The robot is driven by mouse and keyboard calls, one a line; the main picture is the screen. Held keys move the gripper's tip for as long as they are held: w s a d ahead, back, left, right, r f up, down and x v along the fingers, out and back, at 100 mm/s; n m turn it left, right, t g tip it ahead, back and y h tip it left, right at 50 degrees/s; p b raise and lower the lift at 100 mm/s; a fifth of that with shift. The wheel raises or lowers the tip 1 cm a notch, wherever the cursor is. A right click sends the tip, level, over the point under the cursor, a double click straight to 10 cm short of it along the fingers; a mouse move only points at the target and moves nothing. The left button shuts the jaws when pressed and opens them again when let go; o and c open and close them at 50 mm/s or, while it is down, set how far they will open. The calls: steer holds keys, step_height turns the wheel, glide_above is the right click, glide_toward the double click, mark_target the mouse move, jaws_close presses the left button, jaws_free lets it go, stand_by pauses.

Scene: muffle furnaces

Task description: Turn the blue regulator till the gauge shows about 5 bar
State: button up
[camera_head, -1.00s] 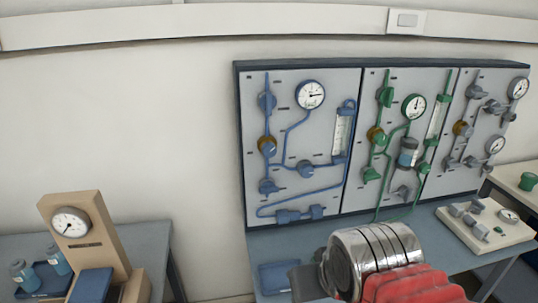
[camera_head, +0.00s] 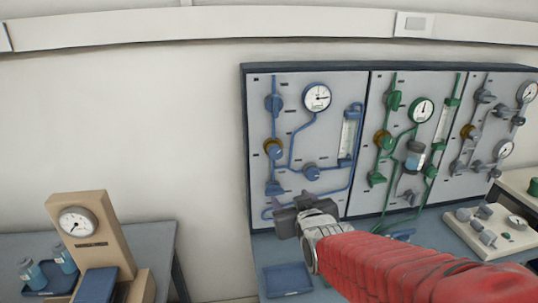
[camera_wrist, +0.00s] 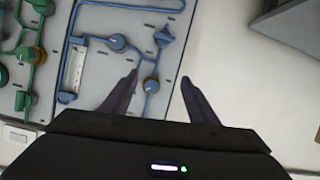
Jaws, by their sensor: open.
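The blue regulator (camera_head: 274,148), a blue knob with a brass-coloured ring, is on the left panel. It also shows in the wrist view (camera_wrist: 151,86), between the fingers in the picture and nearer the left one. The round white gauge (camera_head: 317,97) is above and right of it. Its needle points roughly right; the numbers are too small to read. My gripper (camera_head: 293,201) is open and empty, in front of the panel's lower part, below the regulator in the head view. Its two fingers (camera_wrist: 160,77) reach toward the panel. Contact with the regulator is not seen.
Other blue knobs (camera_head: 312,172) and a flowmeter (camera_head: 347,138) share the panel. A green-piped panel (camera_head: 421,110) stands to its right. A blue tray (camera_head: 287,280) lies on the bench below. Bare wall is left of the panel.

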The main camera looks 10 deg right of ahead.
steer(key=shift+w+r+n+t, duration=0.15)
steer(key=shift+w+r+t, duration=0.15)
steer(key=shift+w+t, duration=0.5)
steer(key=shift+w+r+n+t, duration=0.1)
steer(key=shift+w+r+t, duration=0.2)
steer(key=shift+w+t, duration=0.5)
steer(key=shift+w+r+n+t, duration=0.15)
steer(key=shift+w+r+t, duration=0.25)
steer(key=shift+w, duration=0.7)
steer(key=shift+f, duration=0.1)
steer(key=shift+w, duration=0.1)
